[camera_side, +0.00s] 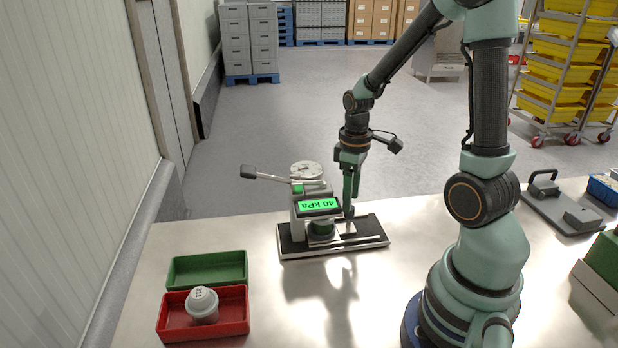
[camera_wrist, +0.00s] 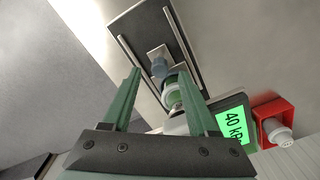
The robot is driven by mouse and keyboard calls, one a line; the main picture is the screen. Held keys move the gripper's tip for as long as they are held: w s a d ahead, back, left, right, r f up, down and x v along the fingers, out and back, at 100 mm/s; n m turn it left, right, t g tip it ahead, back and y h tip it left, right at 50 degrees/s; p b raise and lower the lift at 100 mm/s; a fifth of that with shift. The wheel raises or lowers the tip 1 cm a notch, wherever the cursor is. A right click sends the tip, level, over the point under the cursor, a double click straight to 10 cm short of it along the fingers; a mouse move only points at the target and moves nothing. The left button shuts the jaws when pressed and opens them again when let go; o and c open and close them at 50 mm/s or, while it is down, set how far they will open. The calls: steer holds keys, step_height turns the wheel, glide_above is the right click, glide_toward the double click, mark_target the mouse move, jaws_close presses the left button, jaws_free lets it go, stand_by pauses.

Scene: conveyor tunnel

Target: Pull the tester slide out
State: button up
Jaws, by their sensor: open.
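The tester (camera_side: 306,190) stands on a dark base plate (camera_side: 290,247) with two pale rails, and its green display reads 40 kPa. Its lever reaches out left to a dark grip (camera_side: 248,172). The slide (camera_wrist: 153,53) is a pale plate between the rails, with a blue-grey knob (camera_wrist: 159,67). A round green-and-white part (camera_wrist: 172,92) lies behind the knob, toward the tester body. My gripper (camera_side: 350,207) is open and low over the right part of the base. In the wrist view the knob shows between my fingertips (camera_wrist: 159,74); contact cannot be told.
A red tray (camera_side: 246,309) holds a pale lidded jar (camera_side: 202,305). An empty green tray (camera_side: 235,257) sits behind it. A grey plate with a handle (camera_side: 562,211) lies at the right. The tabletop in front of the tester is clear.

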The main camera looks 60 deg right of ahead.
steer(key=shift+f, duration=1.4)
jaws_close()
steer(key=shift+r, duration=0.1)
stand_by(0.4)
